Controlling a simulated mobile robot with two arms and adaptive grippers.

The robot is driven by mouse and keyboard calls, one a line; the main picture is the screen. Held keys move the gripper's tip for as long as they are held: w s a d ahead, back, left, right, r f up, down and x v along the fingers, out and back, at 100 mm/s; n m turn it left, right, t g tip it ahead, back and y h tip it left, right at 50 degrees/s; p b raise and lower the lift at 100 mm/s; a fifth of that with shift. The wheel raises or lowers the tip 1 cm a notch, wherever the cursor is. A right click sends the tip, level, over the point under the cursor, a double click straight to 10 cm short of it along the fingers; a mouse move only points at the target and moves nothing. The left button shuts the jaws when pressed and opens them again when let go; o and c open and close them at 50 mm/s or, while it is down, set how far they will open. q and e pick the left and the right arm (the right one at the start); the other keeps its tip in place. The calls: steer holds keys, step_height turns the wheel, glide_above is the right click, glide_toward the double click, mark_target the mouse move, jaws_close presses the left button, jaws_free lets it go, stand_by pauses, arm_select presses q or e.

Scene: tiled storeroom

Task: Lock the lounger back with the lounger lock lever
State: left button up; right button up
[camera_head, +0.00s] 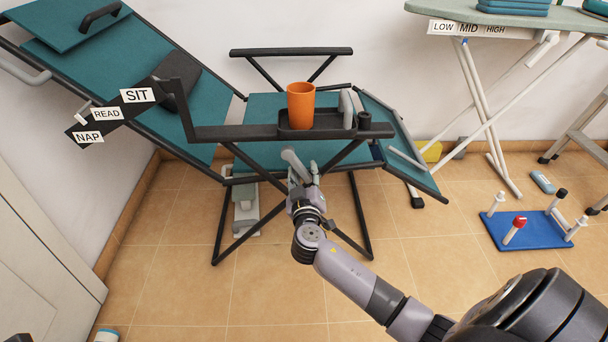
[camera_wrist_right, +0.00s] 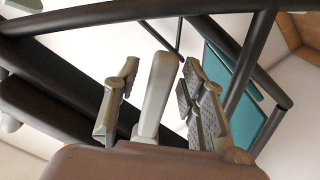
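The lounger (camera_head: 120,55) has teal panels on a black frame, with its back sloping up to the left. A black plate on its side carries SIT, READ and NAP labels, and a small pale peg (camera_head: 82,118) shows between READ and NAP. The light grey lock lever (camera_head: 292,159) is below the armrest. My right gripper (camera_head: 304,176) is at the lever. In the right wrist view the lever (camera_wrist_right: 157,92) stands between the finger pads, with a visible gap on its left side; the gripper is open around it.
An orange cup (camera_head: 301,106) stands in the armrest tray (camera_head: 325,120), above my right gripper. Black frame bars cross close around the gripper. A blue pegboard (camera_head: 530,230) lies on the right floor, near an ironing board (camera_head: 540,15). The front floor tiles are mostly clear.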

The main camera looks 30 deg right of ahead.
jaws_close()
stand_by(0.4)
stand_by(0.4)
